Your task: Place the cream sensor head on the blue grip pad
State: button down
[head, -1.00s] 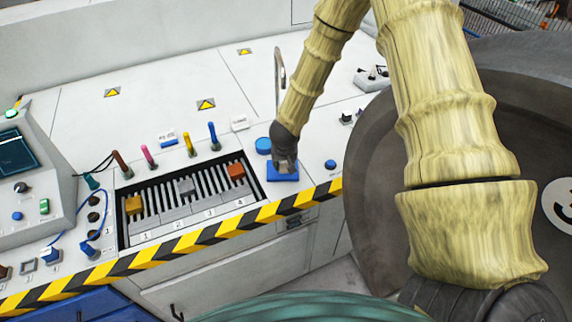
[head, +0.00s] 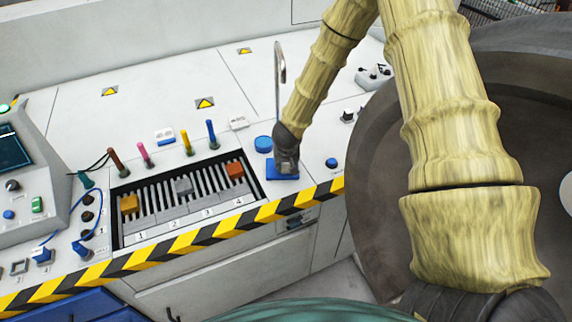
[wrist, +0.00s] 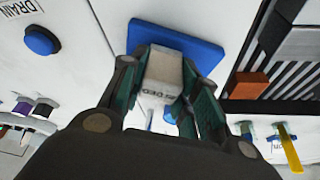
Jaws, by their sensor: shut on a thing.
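The cream sensor head (wrist: 162,74) is between the fingers of my gripper (wrist: 165,92) in the wrist view, with dark lettering on its near face. My gripper is shut on it. The blue grip pad (wrist: 192,46) lies flat on the white bench just past the sensor head. In the head view my gripper (head: 287,165) points down over the blue pad (head: 282,175), and the sensor head is mostly hidden there. I cannot tell whether the sensor head touches the pad.
A slotted rack (head: 165,217) with orange, grey and yellow blocks lies left of the pad. A round blue disc (head: 263,144) and a blue button (head: 331,162) flank my gripper. A large dark wheel (head: 385,200) stands at the right. A striped edge (head: 190,238) runs along the front.

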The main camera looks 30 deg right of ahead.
jog(key=shift+s+a+r, duration=0.1)
jog(key=shift+f, duration=0.4)
jog(key=shift+s+f, duration=0.1)
jog(key=c, duration=1.3)
grip_release()
jog(key=shift+o, duration=1.2)
jog(key=shift+f, duration=0.2)
jog(key=shift+r, duration=0.2)
